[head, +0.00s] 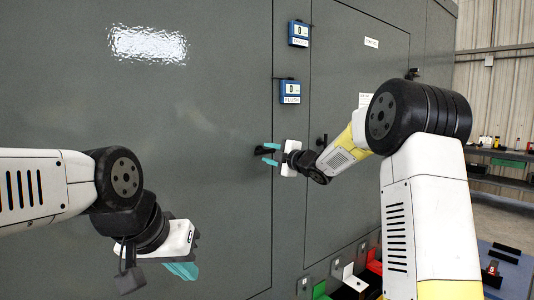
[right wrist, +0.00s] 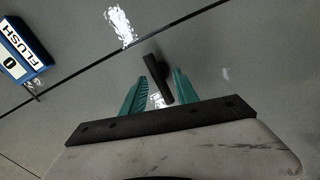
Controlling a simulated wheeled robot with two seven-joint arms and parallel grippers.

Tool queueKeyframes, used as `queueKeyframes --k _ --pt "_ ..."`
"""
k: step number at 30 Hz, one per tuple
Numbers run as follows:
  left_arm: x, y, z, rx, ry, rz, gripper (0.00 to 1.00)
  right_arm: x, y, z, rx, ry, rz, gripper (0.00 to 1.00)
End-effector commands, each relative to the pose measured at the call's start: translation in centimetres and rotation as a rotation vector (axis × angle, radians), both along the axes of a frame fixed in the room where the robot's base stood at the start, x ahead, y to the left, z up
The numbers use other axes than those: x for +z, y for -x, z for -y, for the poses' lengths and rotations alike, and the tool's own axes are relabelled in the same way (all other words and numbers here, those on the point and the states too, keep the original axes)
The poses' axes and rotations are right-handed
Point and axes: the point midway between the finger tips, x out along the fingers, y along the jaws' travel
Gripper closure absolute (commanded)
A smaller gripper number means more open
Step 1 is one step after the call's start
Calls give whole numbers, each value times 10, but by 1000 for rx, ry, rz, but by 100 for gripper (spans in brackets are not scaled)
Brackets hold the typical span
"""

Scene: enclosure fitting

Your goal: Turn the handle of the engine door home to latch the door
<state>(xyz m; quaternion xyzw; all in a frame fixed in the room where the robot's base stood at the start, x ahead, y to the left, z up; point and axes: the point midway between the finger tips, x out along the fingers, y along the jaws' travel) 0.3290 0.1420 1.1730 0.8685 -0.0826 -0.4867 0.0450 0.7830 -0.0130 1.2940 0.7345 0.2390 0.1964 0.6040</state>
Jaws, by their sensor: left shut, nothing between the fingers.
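A black handle (head: 262,152) sits on the grey door panel (head: 190,110), just left of a vertical seam. In the right wrist view the handle (right wrist: 158,78) is a dark bar lying between my right gripper's teal fingers. My right gripper (head: 268,153) is open around the handle, with a visible gap on each side in the right wrist view; contact cannot be made out. My left gripper (head: 182,270) is shut and empty at the lower left, in front of the panel and well away from the handle.
Blue gauge boxes, an upper one (head: 299,33) and a lower one (head: 290,92), are mounted near the seam; one shows "FLUSH" and 0 in the right wrist view (right wrist: 22,55). Coloured bins (head: 350,277) stand below.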

Motion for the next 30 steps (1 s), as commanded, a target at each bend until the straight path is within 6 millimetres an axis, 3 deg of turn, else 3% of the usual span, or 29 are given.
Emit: queueKeyframes --k 6,16,21,22,30 --pt "0 0 0 0 0 0 100 0 -20 -15 0 0 0 64" --pt "0 0 0 0 0 0 100 0 -23 -17 -2 -1 -2 64" --pt "0 0 0 0 0 0 100 0 -23 -17 -2 -1 -2 97" --pt "0 0 0 0 0 0 100 0 -23 -17 -2 -1 -2 100" --pt "0 0 0 0 0 0 100 0 -23 -16 -2 -2 -3 100"
